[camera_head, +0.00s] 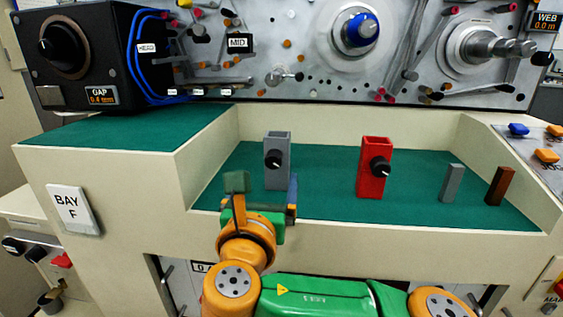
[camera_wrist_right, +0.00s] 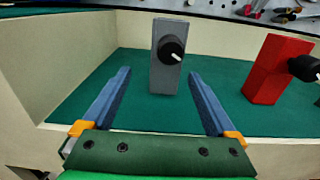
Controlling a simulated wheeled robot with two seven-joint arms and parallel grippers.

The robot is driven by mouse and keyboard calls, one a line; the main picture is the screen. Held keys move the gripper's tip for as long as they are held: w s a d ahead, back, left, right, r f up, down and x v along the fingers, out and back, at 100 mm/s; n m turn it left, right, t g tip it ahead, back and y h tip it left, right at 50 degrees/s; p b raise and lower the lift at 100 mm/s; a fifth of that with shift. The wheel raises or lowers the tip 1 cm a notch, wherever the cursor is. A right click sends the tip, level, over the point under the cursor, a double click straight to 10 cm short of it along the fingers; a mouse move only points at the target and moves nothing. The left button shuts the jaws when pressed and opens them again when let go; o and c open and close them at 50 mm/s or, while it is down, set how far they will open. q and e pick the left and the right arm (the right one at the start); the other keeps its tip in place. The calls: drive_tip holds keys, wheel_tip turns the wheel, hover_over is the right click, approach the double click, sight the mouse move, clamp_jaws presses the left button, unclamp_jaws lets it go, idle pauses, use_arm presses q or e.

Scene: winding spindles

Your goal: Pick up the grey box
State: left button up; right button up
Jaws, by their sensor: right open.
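The grey box (camera_head: 277,178) stands upright on the green mat at the left of the recessed bay, with a black knob on its front. In the right wrist view the grey box (camera_wrist_right: 165,75) stands just beyond the fingertips, roughly midway between them. My right gripper (camera_head: 265,190) is in front of the grey box, near the bay's front edge. In the right wrist view the right gripper (camera_wrist_right: 159,75) is open and empty, its two blue fingers spread wide. My left gripper does not show.
A red box (camera_head: 372,172) with a black knob stands to the right on the green mat (camera_head: 325,190). A small grey block (camera_head: 451,183) and a brown block (camera_head: 499,186) stand farther right. Cream walls enclose the bay, and a metal panel with spindles (camera_head: 355,30) rises behind.

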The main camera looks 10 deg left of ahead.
sight(277, 150)
drive_tip(key=w, duration=0.2)
drive_tip(key=w+p, duration=0.1)
drive_tip(key=w+d, duration=0.1)
drive_tip(key=w, duration=0.1)
drive_tip(key=shift+w+r, duration=0.3)
drive_tip(key=shift+r, duration=0.1)
drive_tip(key=shift+w+a+f, duration=0.1)
drive_tip(key=shift+w+f, duration=0.05)
drive_tip(key=shift+w, duration=0.15)
drive_tip(key=c, duration=1.4)
clamp_jaws()
drive_tip(key=shift+r, duration=0.2)
wheel_tip(277, 150, up, 2)
drive_tip(key=shift+r+p, duration=0.25)
drive_tip(key=shift+p, duration=0.05)
drive_tip(key=s+d+r+b, duration=0.1)
drive_tip(key=s+r, duration=0.9)
drive_tip(key=s, duration=0.4)
drive_tip(key=shift+d+r, duration=0.15)
drive_tip(key=shift+d, duration=0.25)
